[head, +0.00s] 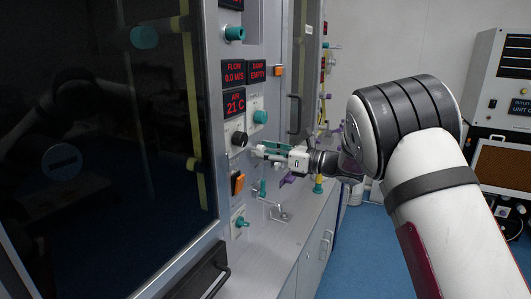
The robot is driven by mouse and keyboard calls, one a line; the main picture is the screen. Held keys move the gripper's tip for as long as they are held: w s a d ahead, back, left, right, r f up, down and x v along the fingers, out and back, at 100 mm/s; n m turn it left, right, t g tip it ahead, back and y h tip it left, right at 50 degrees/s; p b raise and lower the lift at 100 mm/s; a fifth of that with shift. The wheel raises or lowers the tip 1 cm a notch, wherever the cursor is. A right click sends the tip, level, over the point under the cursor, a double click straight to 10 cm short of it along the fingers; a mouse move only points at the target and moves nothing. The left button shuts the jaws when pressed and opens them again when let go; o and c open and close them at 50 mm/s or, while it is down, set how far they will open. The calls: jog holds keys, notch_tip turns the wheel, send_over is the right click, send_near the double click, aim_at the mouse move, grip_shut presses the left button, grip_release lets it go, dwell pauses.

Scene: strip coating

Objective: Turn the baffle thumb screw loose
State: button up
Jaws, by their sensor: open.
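My gripper (257,151) is open and empty at the control panel on the front of the cabinet. Its fingertips point left, just right of a black round knob (239,139) on a pale plate. A small gap seems to lie between them; contact is hard to judge. Teal knobs sit on the same panel: one at the top (235,33), one above my gripper (260,117) and one low down (241,222). No readable label shows which of these is the baffle thumb screw.
An orange rocker switch (237,184) sits below my gripper. A metal fitting (280,214) stands on the grey ledge (262,258). A dark glass door (110,170) fills the left. Red displays (234,103) read flow, sump and air. Blue floor (360,250) is open at right.

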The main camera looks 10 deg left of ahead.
grip_shut()
jog(key=shift+n+b, duration=0.3)
jog(key=shift+b, duration=0.2)
jog(key=n+b, duration=2.1)
jog(key=b, duration=0.7)
jog(key=shift+w+d+b, duration=0.1)
jog(key=shift+b, duration=0.25)
jog(key=shift+n, duration=0.3)
